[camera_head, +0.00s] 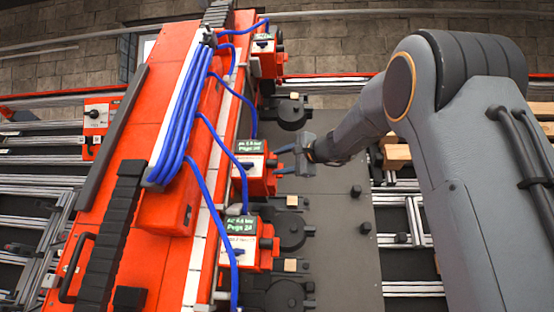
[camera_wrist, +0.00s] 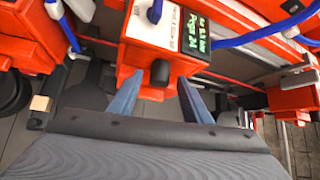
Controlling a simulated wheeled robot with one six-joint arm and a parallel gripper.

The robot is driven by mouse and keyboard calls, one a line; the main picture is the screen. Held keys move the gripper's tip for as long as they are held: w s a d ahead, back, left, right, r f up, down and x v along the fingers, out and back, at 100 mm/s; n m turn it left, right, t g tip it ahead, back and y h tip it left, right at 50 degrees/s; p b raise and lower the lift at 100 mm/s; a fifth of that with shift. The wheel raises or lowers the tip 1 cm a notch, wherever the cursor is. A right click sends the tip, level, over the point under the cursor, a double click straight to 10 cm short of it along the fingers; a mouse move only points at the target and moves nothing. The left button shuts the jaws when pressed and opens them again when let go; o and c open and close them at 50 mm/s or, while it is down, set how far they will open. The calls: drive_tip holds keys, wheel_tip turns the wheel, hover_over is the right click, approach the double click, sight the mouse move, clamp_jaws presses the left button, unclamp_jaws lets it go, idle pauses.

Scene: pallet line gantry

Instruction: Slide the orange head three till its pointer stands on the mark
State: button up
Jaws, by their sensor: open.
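Several orange heads with small green displays sit along the right side of a long orange beam (camera_head: 180,95). My gripper (camera_head: 281,161) is at the middle visible head (camera_head: 256,183), on its right side. In the wrist view this orange head (camera_wrist: 148,58) carries a short black knob (camera_wrist: 160,72) on its front. The two blue fingers of my gripper (camera_wrist: 159,90) stand apart, one on each side below the knob, and hold nothing. I cannot tell whether they touch the head. I cannot make out which head is three, nor its pointer or the mark.
Another head (camera_head: 240,254) sits nearer and one (camera_head: 264,62) farther along the beam. Blue hoses (camera_head: 230,150) arch over to the heads. Black round fixtures (camera_head: 290,232) lie beside them on a grey plate (camera_head: 330,215), whose right part is mostly clear.

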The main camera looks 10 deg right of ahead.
drive_tip(key=shift+x, duration=0.9)
drive_tip(key=shift+c, duration=0.4)
